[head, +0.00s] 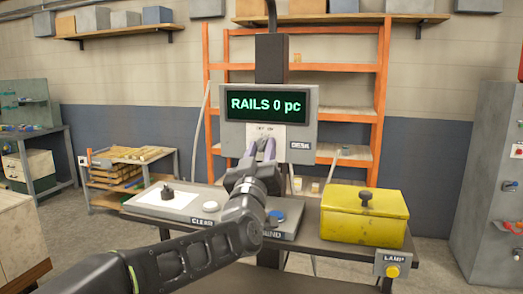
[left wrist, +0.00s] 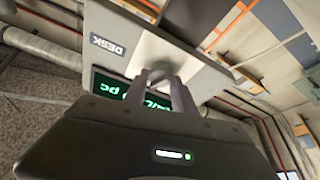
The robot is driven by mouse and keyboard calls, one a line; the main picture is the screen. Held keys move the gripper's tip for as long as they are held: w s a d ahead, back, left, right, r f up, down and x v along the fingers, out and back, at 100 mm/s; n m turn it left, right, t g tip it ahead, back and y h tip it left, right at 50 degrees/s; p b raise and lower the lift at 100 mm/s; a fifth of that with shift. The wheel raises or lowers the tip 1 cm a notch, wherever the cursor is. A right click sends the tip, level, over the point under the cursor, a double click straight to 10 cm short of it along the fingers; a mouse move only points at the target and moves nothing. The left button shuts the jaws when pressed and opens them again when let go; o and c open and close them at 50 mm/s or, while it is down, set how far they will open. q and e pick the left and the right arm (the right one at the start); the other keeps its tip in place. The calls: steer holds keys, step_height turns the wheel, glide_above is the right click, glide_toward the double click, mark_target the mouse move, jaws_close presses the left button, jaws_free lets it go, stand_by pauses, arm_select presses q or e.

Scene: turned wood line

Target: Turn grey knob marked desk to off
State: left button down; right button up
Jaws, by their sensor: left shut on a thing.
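The grey panel box (head: 312,132) hangs on a post at the back of the bench. It carries a lit display (head: 268,105) reading "RAILS 0 pc", a DESK label (head: 300,146) and a pale plate (head: 264,128) with small lettering that looks like "OFF ON". My left gripper (head: 260,150) reaches up to this plate, its fingers shut on the knob. The fingers hide most of the knob, so its pointing is unclear. In the left wrist view the fingers (left wrist: 165,90) meet the panel beside its DESK label (left wrist: 108,46). My right gripper is not in view.
A yellow LAMP button (head: 392,270) is on the front edge. Orange shelving (head: 377,90) stands behind.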

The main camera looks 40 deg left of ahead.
arm_select(q)
steer(key=shift+n, duration=0.6)
steer(key=shift+n+g+y+b, duration=0.4)
steer(key=shift+n+g+b, duration=0.1)
steer(key=shift+n, duration=0.3)
steer(key=shift+d+n+g+y, duration=0.1)
steer(key=shift+n+g+y, duration=0.35)
steer(key=shift+n, duration=0.65)
steer(key=n+g+y, duration=0.1)
steer(key=n, duration=0.2)
steer(key=shift+r, duration=0.15)
steer(key=shift+n+g+p, duration=0.45)
steer(key=shift+n+g, duration=0.4)
steer(key=shift+n, duration=1.05)
steer(key=c, duration=1)
jaws_free()
